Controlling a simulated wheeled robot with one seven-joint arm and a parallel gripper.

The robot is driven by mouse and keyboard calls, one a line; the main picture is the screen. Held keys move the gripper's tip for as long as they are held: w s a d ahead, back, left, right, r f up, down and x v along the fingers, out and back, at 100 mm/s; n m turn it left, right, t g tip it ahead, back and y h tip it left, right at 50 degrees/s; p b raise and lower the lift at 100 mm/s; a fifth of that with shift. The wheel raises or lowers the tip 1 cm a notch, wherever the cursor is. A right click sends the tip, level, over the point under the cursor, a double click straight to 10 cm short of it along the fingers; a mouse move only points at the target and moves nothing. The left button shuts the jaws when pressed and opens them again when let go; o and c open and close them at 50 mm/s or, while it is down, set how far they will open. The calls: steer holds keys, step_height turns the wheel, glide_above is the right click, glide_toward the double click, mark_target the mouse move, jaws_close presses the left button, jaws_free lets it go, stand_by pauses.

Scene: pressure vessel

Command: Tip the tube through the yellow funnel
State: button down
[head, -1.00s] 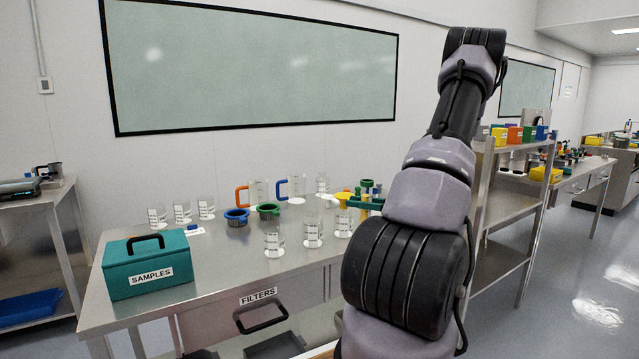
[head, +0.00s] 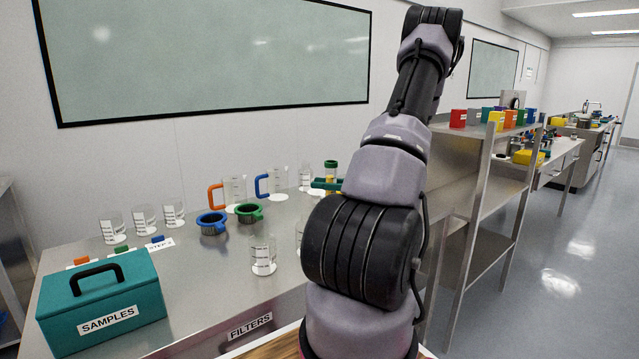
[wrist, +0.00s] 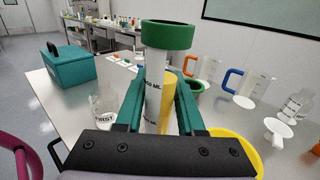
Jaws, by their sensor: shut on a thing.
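My gripper (wrist: 158,100) has green fingers and is shut on the tube (wrist: 154,75), a clear cylinder with a green ring at its top and black markings. The tube looks upright, with yellow showing along its right side. The yellow funnel (wrist: 240,148) shows as a wide rim at lower right in the wrist view, partly hidden by the gripper's body. The tube is to the left of the funnel rim there. In the head view, the green ring of the tube (head: 330,164) and my gripper (head: 328,185) show left of my arm; the funnel is hidden.
A beaker (wrist: 103,108) stands left of the tube in the wrist view. The teal SAMPLES box (head: 103,303), blue ring (head: 211,223), green ring (head: 248,212), orange-handled jug (head: 234,190) and several beakers stand on the steel bench. A shelf rack (head: 487,200) is on the right.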

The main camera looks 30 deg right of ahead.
mark_target(328, 176)
steer(key=shift+d, duration=0.1)
steer(key=shift+w+d+r+m+t+y, duration=0.15)
steer(key=shift+d+m, duration=0.3)
steer(key=shift+m, duration=0.8)
steer(key=shift+w+d+r+m+t+y, duration=0.1)
steer(key=shift+w+d+r+m+t, duration=0.25)
steer(key=shift+m, duration=0.95)
steer(key=shift+w+d+r+m+y, duration=0.1)
steer(key=shift+d+m, duration=0.45)
steer(key=shift+m, duration=0.7)
steer(key=shift+f+m, duration=0.3)
steer(key=shift+m, duration=0.7)
steer(key=shift+s+a+r+m+t, duration=0.15)
steer(key=shift+r+m, duration=0.1)
steer(key=shift+m, duration=0.15)
steer(key=shift+w+a+r+m+t, duration=0.1)
steer(key=shift+r+m+t, duration=0.1)
steer(key=shift+m, duration=0.2)
steer(key=shift+s+a+r+m, duration=0.1)
steer(key=shift+r+m, duration=0.05)
steer(key=shift+m, duration=0.95)
steer(key=shift+f+m+t+h, duration=0.2)
steer(key=shift+f+m+h, duration=0.1)
steer(key=shift+m, duration=0.65)
steer(key=shift+f+m+t+h, duration=0.15)
steer(key=shift+f+m+h, duration=0.1)
steer(key=shift+m, duration=0.7)
